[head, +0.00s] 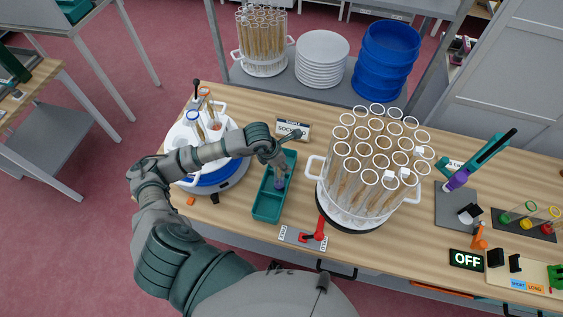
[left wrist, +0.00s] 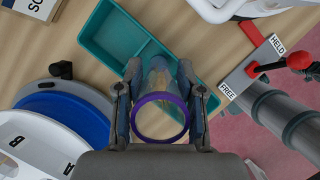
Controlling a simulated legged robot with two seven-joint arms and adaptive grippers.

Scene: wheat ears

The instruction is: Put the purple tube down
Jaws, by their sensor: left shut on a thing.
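The purple tube is a clear tube with a purple rim (left wrist: 160,97). In the left wrist view it sits between the two fingers of my left gripper (left wrist: 160,92), rim toward the camera. The gripper is shut on the tube. The tray also shows in the left wrist view (left wrist: 122,40), with a divider across it. I cannot tell whether the tube touches the tray floor. My right gripper is not in view.
A white and blue round machine (head: 190,150) stands left of the tray. A large rack of tubes (head: 365,195) stands close on the right. A red lever (head: 318,231) on a HELD/FREE plate is in front. A small sign (head: 293,131) stands behind the tray.

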